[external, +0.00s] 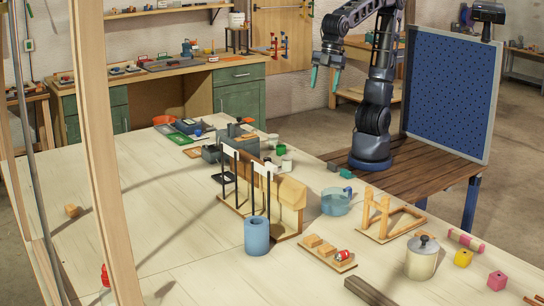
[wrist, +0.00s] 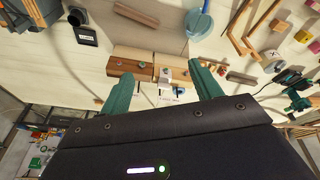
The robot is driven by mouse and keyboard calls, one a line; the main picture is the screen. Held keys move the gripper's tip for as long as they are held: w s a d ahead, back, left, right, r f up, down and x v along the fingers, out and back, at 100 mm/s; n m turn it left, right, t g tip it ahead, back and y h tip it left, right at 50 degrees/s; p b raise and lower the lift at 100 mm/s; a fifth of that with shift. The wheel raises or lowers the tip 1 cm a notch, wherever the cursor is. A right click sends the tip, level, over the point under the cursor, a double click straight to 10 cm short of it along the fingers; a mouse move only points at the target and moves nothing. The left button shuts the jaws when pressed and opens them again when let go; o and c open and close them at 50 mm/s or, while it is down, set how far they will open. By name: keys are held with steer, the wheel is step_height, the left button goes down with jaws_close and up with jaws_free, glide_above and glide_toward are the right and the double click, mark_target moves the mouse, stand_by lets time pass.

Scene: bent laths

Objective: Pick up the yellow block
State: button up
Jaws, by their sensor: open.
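The yellow block (external: 463,257) is a small cube with a dark round mark on its face. My gripper (external: 325,78) is open and empty, high above the far side of the table and well away from the block. Its teal fingers also show spread apart in the wrist view (wrist: 160,70).
A cream canister (external: 421,260) with a dark knob stands left of the yellow block. The pink block (external: 497,281) and cylinder (external: 466,240) flank it. A wooden frame (external: 386,215), blue cup (external: 257,236) and slotted wooden stand (external: 290,205) rise from the table. The left table area is mostly clear.

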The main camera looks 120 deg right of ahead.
steer(key=w+a+f+n+g, duration=0.1)
steer(key=w+a+n, duration=0.1)
steer(key=w+a, duration=0.5)
steer(key=w+a+f+n, duration=0.1)
steer(key=w+a+n, duration=0.1)
steer(key=a, duration=0.8)
steer(key=n+g, duration=0.2)
steer(key=n, duration=0.8)
glide_toward(465, 252)
steer(key=shift+w+a+h, duration=0.15)
steer(key=shift+a+h, duration=0.25)
steer(key=shift+a, duration=0.15)
step_height(465, 252, down, 11)
steer(key=shift+w+d+r, duration=0.1)
steer(key=shift+d+r, duration=0.05)
steer(key=shift+r, duration=0.05)
steer(key=c, duration=1.1)
steer(key=shift+r, duration=0.15)
